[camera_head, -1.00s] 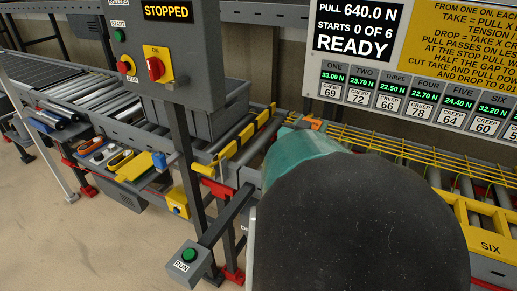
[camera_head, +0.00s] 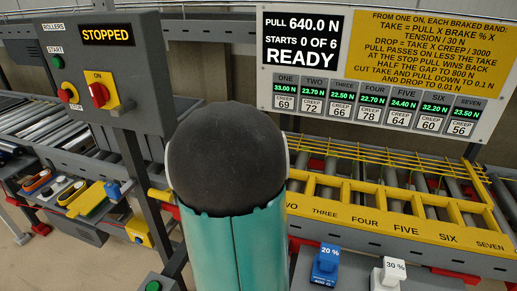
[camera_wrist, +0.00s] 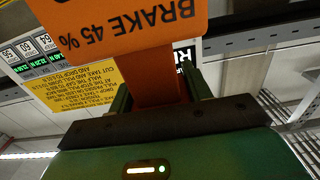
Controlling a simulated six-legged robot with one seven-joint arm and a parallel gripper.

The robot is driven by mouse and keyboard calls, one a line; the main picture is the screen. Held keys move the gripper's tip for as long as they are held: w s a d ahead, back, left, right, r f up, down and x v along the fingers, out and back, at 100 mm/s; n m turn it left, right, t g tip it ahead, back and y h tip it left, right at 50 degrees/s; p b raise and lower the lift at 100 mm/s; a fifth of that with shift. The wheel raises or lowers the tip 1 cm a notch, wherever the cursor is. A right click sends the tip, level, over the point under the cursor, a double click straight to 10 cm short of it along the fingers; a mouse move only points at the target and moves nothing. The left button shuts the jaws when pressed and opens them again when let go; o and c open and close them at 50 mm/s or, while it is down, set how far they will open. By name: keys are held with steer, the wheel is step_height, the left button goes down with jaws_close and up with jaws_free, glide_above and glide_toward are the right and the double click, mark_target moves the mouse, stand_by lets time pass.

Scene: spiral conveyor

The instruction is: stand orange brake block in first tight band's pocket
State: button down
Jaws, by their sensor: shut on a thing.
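The orange brake block (camera_wrist: 125,25) is marked "BRAKE 45%", upside down in the wrist view. My gripper (camera_wrist: 158,85) is shut on its narrow orange stem, with a dark green finger on either side. In the head view my arm hides the gripper and block. The yellow pocket rack (camera_head: 405,230) runs along the conveyor at the right, with labels TWO to SEVEN showing; my arm covers the place for ONE. The readout board (camera_head: 318,72) shows ONE 33.00 N, TWO 23.70, THREE 22.50, FOUR 22.70, FIVE 24.40, SIX 32.20, SEVEN 23.50.
A blue 20% block (camera_head: 325,265) and a white 30% block (camera_head: 388,275) stand in front of the rack. The control box (camera_head: 95,70) reads STOPPED. A tray of tools (camera_head: 70,190) is at left. Yellow bars (camera_head: 390,155) run behind the rack.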

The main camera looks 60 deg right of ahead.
steer(key=w+d+f, duration=0.2)
steer(key=d+f, duration=0.2)
steer(key=f, duration=0.4)
steer(key=shift+w+f, duration=0.2)
steer(key=shift+f, duration=0.1)
steer(key=shift+f, duration=0.35)
